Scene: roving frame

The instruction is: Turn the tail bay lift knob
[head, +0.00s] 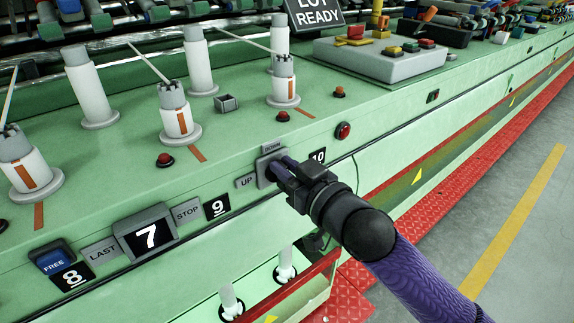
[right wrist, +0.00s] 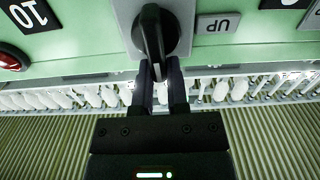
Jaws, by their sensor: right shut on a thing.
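The lift knob (right wrist: 152,35) is a black lever knob on a grey square plate (head: 263,165) on the green machine front, between the UP label (head: 246,182) and the number 10 plate (head: 317,157). A DOWN label (head: 272,147) sits above it. My right gripper (head: 282,170) reaches it from the lower right, its fingers (right wrist: 160,75) shut on the knob's lower end in the right wrist view. The fingers hide most of the knob in the head view. My left gripper is not in view.
A red button (head: 343,131) sits right of the knob. The number 7 display (head: 146,235), STOP label (head: 187,211) and blue FREE button (head: 52,261) lie to the left. White posts (head: 200,68) stand on the green ledge. A red step (head: 440,158) and grey floor are at right.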

